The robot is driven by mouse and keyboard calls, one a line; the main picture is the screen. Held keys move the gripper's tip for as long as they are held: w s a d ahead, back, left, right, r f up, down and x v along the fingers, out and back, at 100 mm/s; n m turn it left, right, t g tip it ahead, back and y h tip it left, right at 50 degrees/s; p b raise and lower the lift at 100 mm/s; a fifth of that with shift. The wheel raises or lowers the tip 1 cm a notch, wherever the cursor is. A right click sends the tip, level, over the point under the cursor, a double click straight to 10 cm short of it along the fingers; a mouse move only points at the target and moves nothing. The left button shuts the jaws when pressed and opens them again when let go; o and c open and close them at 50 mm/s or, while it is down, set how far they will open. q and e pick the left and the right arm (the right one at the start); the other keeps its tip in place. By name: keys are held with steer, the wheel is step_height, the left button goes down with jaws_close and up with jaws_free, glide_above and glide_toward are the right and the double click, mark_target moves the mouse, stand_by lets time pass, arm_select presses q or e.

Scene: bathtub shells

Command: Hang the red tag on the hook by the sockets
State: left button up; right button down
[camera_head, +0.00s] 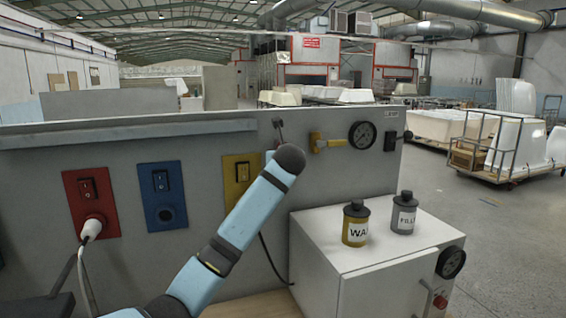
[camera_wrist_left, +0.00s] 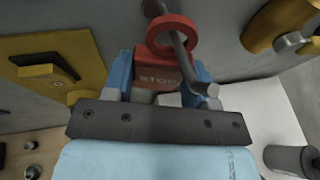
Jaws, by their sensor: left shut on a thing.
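The red tag (camera_wrist_left: 160,72), with a ring (camera_wrist_left: 172,34) on top and white lettering that looks like "STOP", is in the left wrist view. My left gripper (camera_wrist_left: 158,66) is shut on the tag's body, with a blue finger on each side. The grey hook (camera_wrist_left: 188,58) is a rod with a knobbed end; it crosses the ring and seems to pass through its opening. In the head view the hook (camera_head: 278,126) shows at the panel, right of the yellow socket plate (camera_head: 241,177). My right gripper is not in view.
Red (camera_head: 91,203) and blue (camera_head: 162,195) socket plates sit to the left; a plug is in the red one. A yellow valve handle (camera_head: 328,143) and gauge (camera_head: 361,135) are to the right. Two canisters, yellow (camera_head: 355,223) and grey (camera_head: 403,213), stand on a white cabinet (camera_head: 345,253).

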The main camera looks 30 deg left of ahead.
arm_select(q)
steer(key=o, duration=1)
